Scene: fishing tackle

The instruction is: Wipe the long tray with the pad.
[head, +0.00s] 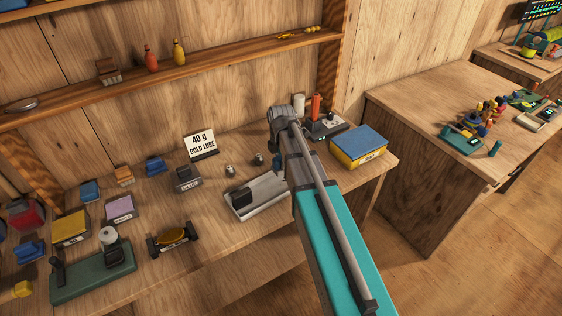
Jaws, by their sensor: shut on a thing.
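The long tray (270,193), pale grey with a raised rim, lies on the bench left of my arm. A dark block sits at its left end (241,197); I cannot tell what it is. My arm's grey and teal link crosses in front of the tray's right end, with the wrist bent over the bench behind it. My gripper's jaws and whatever they hold are hidden behind this link. A small blue patch shows at the link's left edge; I cannot tell what it belongs to. I cannot make out the pad for certain.
Two small metal weights (230,170) stand behind the tray, near a "40 g GOLD LURE" sign (201,144). A blue-and-yellow box (358,146) stands at the right bench end. A black stand with a gold lure (172,238) lies left of the tray.

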